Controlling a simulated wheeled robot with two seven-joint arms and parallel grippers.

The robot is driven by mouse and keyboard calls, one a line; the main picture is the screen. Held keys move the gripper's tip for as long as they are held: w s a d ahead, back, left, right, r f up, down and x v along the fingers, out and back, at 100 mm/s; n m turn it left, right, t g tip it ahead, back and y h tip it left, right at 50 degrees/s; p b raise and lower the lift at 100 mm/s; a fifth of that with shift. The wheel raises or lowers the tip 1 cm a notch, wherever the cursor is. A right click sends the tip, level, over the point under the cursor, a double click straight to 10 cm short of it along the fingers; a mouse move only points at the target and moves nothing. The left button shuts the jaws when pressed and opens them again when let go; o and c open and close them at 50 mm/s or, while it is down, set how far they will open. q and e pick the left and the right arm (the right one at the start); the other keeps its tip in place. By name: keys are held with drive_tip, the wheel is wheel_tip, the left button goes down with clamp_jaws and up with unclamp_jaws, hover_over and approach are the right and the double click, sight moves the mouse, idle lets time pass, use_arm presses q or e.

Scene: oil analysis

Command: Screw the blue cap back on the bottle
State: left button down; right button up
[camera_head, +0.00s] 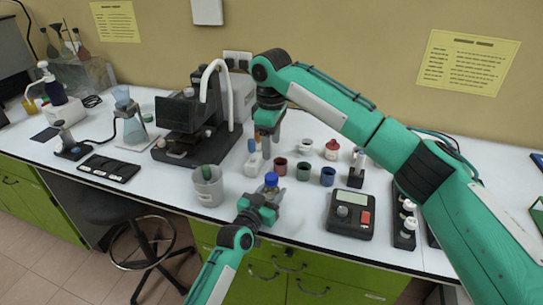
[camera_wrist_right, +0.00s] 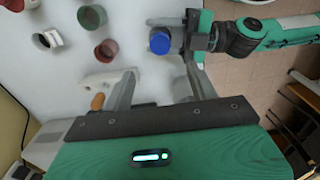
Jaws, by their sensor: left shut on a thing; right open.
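The blue cap (camera_head: 271,179) sits on top of the bottle at the front of the bench. It also shows in the right wrist view (camera_wrist_right: 160,42). My left gripper (camera_head: 269,194) is shut on the bottle just below the cap, and its fingers hide most of the bottle. Whether the cap is fully threaded cannot be told. My right gripper (camera_head: 268,146) is open and empty, behind and above the cap in the head view. In the right wrist view its spread fingers (camera_wrist_right: 160,84) point toward the cap, apart from it.
A grey-white bin (camera_head: 208,190) stands left of the bottle. Red (camera_head: 280,167), green (camera_head: 303,171) and blue (camera_head: 327,177) cups stand to the right. A white block (camera_head: 254,160) stands close behind. A dark meter (camera_head: 350,214) lies at front right. The bench's front edge is close.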

drive_tip(key=shift+r, duration=0.5)
use_arm(q)
drive_tip(key=c, duration=0.7)
unclamp_jaws()
drive_tip(key=b+v, duration=0.1)
drive_tip(key=v, duration=1.2)
drive_tip(key=shift+s+a+b, duration=0.2)
drive_tip(key=shift+s+b, duration=0.1)
drive_tip(key=shift+s, duration=0.05)
use_arm(e)
drive_tip(key=shift+f, duration=0.75)
drive_tip(key=shift+f, duration=0.1)
